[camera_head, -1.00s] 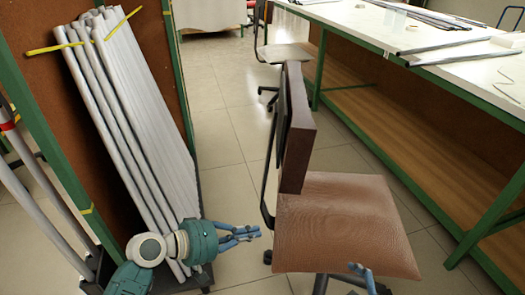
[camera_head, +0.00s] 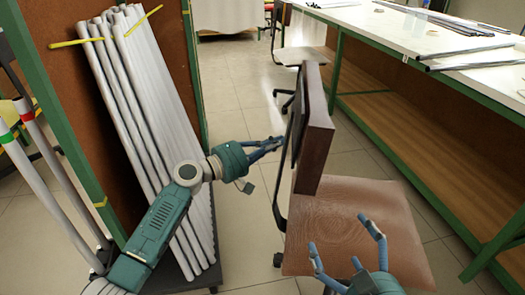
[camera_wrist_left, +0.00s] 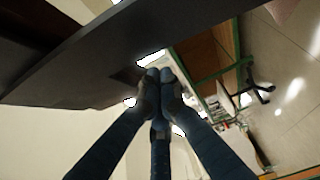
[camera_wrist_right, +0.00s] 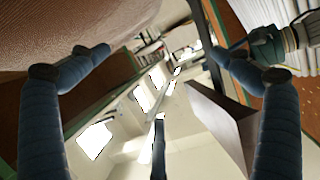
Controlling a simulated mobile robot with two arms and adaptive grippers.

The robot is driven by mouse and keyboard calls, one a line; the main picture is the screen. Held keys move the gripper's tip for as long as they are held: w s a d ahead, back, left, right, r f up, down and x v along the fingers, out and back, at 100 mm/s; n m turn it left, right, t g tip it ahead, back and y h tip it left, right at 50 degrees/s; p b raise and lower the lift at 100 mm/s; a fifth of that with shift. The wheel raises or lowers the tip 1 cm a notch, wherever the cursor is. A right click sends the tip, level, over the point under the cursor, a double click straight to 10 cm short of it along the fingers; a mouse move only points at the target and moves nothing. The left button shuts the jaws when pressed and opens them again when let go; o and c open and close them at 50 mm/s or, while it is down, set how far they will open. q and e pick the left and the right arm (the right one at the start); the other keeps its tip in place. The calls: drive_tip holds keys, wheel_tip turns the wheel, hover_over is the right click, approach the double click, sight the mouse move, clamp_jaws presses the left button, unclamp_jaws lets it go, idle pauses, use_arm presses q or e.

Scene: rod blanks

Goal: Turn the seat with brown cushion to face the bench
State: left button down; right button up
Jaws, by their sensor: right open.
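The seat with the brown cushion (camera_head: 355,222) stands in the centre right of the head view. Its dark backrest (camera_head: 318,150) is upright on the cushion's left, and the cushion extends right of it, towards the green-framed bench (camera_head: 420,150). My left gripper (camera_head: 281,142) is at the backrest's left side, its fingers together. In the left wrist view its fingertips (camera_wrist_left: 158,76) meet just below the dark panel (camera_wrist_left: 90,70); contact is unclear. My right gripper (camera_head: 345,245) is open and empty at the cushion's near edge; the cushion also shows in the right wrist view (camera_wrist_right: 80,25).
A rack of grey rods (camera_head: 150,130) stands at left, close to my left arm. Another chair (camera_head: 305,57) is behind the seat. Rods lie on the white bench top (camera_head: 400,35). Tiled floor (camera_head: 240,105) is open between rack and seat.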

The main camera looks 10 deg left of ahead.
use_arm(q)
drive_tip(key=shift+s+d+p, duration=0.1)
drive_tip(key=shift+s+p, duration=0.35)
drive_tip(key=shift+s, duration=1.55)
use_arm(e)
drive_tip(key=shift+g, duration=0.9)
drive_tip(key=shift+s+d+f, duration=0.15)
drive_tip(key=shift+s+f, duration=0.15)
drive_tip(key=shift+f, duration=0.3)
drive_tip(key=shift+s+d+f, duration=0.15)
drive_tip(key=shift+s+f, duration=0.1)
drive_tip(key=shift+f, duration=0.35)
drive_tip(key=shift+s+d+f, duration=0.15)
drive_tip(key=shift+s+f, duration=0.15)
drive_tip(key=shift+f, duration=0.3)
use_arm(q)
drive_tip(key=shift+d, duration=0.1)
use_arm(e)
drive_tip(key=shift+s, duration=0.1)
